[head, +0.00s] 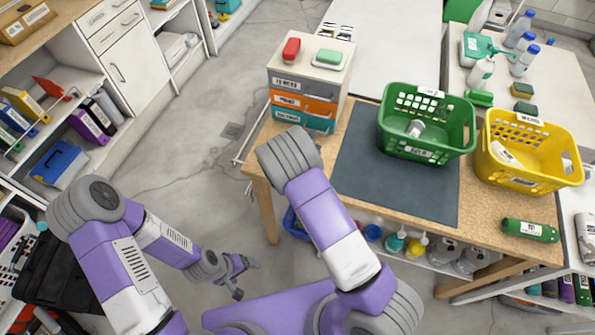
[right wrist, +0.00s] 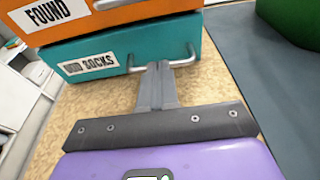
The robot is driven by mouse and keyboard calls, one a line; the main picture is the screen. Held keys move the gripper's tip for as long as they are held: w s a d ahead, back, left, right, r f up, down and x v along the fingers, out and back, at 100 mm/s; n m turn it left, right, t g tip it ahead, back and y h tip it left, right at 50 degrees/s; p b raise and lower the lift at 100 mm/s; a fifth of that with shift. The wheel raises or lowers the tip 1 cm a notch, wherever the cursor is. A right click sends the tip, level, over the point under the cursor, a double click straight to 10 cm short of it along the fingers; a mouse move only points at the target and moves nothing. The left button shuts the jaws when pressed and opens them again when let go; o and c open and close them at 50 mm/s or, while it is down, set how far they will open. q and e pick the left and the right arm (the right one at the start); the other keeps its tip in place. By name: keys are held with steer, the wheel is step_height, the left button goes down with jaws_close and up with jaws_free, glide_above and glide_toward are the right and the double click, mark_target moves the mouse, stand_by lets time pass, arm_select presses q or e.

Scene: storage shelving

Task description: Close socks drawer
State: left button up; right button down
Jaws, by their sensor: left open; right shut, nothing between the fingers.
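A small drawer unit stands on the wooden table, with grey, orange and teal drawers stacked. The teal bottom drawer (head: 288,116) carries a label reading "ODD SOCKS" in the right wrist view (right wrist: 120,58). Its metal handle (right wrist: 183,61) is at the front. My right gripper (right wrist: 157,68) is shut and empty, its fingertips at the handle; I cannot tell if they touch. My right arm hides that gripper in the head view. The teal front looks about in line with the orange one. My left gripper (head: 246,277) is open and empty, low over the floor.
The orange drawer (right wrist: 110,22), labelled "FOUND", is just above. A red object (head: 291,49) and a green object (head: 329,57) lie on the unit. A dark mat (head: 400,186), green basket (head: 397,140) and yellow basket (head: 520,177) are to the right. Shelves line the left.

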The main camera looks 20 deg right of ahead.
steer(key=shift+w+d+r, duration=0.2)
steer(key=shift+d+r, duration=0.05)
steer(key=shift+r, duration=0.05)
steer(key=shift+a, duration=0.1)
steer(key=shift+s+a, duration=0.25)
steer(key=p+v, duration=0.1)
steer(key=v, duration=0.5)
steer(key=p+v, duration=0.1)
steer(key=v, duration=0.6)
steer(key=shift+s+a+f, duration=0.15)
steer(key=shift+s+f, duration=0.05)
steer(key=shift+s, duration=0.15)
